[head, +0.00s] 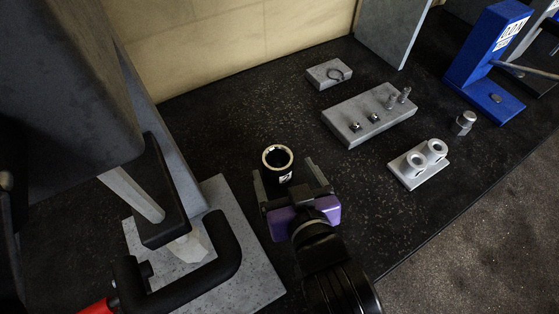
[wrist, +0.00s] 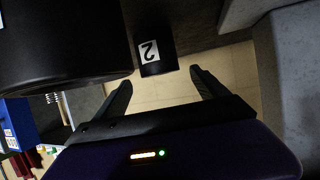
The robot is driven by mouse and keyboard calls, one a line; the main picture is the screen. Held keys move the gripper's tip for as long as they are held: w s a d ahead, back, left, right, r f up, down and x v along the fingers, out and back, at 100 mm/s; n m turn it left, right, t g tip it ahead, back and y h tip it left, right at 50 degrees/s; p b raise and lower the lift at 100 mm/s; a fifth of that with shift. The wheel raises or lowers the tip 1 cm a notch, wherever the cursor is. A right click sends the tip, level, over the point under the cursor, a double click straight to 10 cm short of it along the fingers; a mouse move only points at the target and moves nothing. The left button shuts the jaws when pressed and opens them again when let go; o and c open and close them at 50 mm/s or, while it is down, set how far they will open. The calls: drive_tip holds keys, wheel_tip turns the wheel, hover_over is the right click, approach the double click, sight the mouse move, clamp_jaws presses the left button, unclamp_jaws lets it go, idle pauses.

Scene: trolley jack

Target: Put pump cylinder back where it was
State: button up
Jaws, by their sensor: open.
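The pump cylinder appears to be the black cylinder (head: 277,172) with a bright metal rim, an open top and a white label. It stands upright in the head view, its base hidden behind my gripper. My gripper (head: 285,167) is open, with one finger on each side of the cylinder in the picture; I cannot tell whether they touch it. In the wrist view, a black piece (wrist: 157,67) with a white label marked 2 shows between and beyond the open fingers (wrist: 160,80). It looks like the same cylinder.
Dark mat between is clear.

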drive_tip(key=v, duration=0.6)
drive_tip(key=shift+p, duration=0.45)
drive_tip(key=shift+s, duration=0.1)
wheel_tip(320, 180, up, 4)
drive_tip(key=a+n+t+y, duration=0.1)
drive_tip(key=t+y, duration=0.1)
drive_tip(key=s+d+f+m+h, duration=0.2)
drive_tip(key=s+d+f+h, duration=0.1)
drive_tip(key=s+d, duration=0.7)
drive_tip(key=s+d+f+m+h, duration=0.2)
drive_tip(key=s+d+f, duration=0.3)
drive_tip(key=s+d, duration=0.5)
drive_tip(key=shift+s+m+h, duration=0.4)
drive_tip(key=shift+s+h, duration=0.2)
drive_tip(key=shift+h, duration=0.1)
drive_tip(key=shift+f, duration=0.15)
